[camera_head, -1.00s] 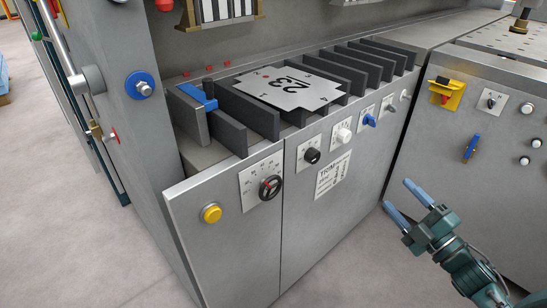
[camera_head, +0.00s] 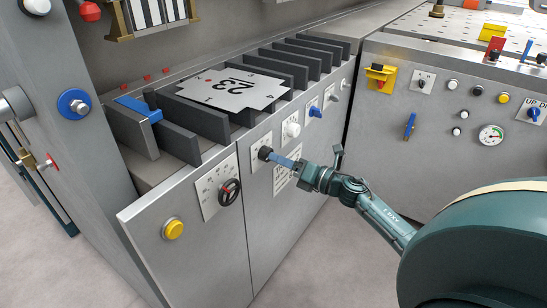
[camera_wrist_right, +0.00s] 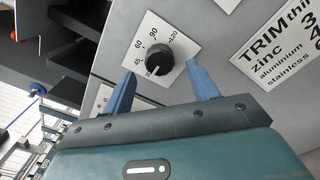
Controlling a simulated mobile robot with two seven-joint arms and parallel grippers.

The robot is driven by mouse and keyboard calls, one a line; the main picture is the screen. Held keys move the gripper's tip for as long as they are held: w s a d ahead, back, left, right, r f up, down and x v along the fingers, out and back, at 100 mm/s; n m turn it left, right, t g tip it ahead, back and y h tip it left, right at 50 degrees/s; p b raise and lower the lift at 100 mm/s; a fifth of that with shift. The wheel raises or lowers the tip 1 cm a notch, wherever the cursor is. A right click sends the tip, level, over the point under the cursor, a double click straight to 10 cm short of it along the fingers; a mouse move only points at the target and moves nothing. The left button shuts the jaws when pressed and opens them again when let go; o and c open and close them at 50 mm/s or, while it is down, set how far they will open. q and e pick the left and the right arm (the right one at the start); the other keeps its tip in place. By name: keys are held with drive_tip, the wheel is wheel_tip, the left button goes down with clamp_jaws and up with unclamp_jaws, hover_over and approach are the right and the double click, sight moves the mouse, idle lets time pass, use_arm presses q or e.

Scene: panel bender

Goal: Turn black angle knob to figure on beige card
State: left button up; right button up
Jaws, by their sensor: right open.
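The black angle knob (camera_head: 264,153) is on a pale scale plate on the grey front panel. In the right wrist view the knob (camera_wrist_right: 159,61) is ringed by figures from 20 to 120; its pale mark seems to be near 20. My right gripper (camera_head: 277,157) is at the knob in the head view. In the right wrist view my right gripper (camera_wrist_right: 161,72) is open, with one blue finger on each side of the knob and gaps visible. I cannot make out a beige card. My left gripper is not in view.
A white TRIM table plate (camera_wrist_right: 282,45) is beside the knob.

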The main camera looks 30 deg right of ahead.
sight(266, 154)
drive_tip(key=x, duration=0.3)
drive_tip(key=shift+w+a, duration=0.15)
drive_tip(key=shift+w, duration=0.05)
drive_tip(key=shift+c, duration=0.6)
drive_tip(key=c, duration=0.9)
